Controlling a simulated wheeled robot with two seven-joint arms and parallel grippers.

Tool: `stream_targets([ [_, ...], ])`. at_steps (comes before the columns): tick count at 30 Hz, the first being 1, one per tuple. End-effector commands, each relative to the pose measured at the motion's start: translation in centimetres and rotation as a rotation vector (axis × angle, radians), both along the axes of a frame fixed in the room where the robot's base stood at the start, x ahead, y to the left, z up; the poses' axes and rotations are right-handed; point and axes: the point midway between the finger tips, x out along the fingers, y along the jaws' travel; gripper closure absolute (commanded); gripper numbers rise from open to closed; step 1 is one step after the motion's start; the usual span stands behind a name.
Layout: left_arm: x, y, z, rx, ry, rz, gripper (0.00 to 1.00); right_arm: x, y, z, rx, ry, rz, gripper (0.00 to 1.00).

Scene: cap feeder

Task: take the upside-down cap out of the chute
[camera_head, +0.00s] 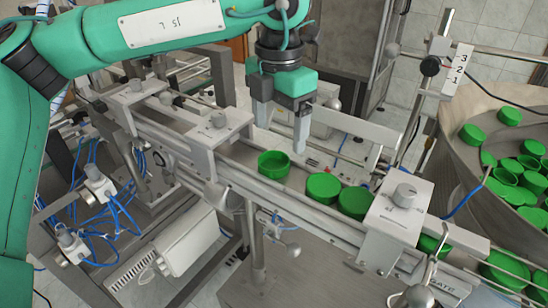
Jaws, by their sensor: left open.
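The upside-down green cap (274,164) sits in the metal chute (240,154) with its hollow side facing up. Two more green caps, one (323,187) nearer and one (354,203) beside the gate block, lie to its right with closed tops up. My left gripper (282,138) points down from the top, its two fingers apart and nothing between them. It is above and just behind the upside-down cap, apart from it as far as I can tell. My right gripper is not in view.
Metal bridge blocks with knobs (218,122) span the chute to the left, and a gate block (401,205) spans it to the right. A round feeder bowl (462,100) with many green caps stands at the right. Blue hoses (100,215) hang at the lower left.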

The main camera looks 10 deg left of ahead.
Motion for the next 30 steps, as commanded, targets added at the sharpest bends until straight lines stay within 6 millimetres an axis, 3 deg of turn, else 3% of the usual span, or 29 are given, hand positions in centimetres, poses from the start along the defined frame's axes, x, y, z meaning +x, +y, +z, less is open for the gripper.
stream_targets([
  [8, -0.1, 0.1, -1.9, -0.001, 0.001, -0.001, 0.21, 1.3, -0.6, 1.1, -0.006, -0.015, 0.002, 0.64],
  [20, -0.1, 1.0, -6.4, -0.001, 0.002, -0.001, 0.21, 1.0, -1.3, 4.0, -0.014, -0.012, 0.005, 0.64],
  [28, 0.0, 0.9, -6.9, -0.002, -0.001, -0.001, 0.21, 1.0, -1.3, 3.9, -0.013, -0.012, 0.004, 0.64],
  [30, 0.0, 0.9, -6.9, -0.002, -0.001, -0.001, 0.33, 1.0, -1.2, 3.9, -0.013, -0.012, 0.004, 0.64],
])
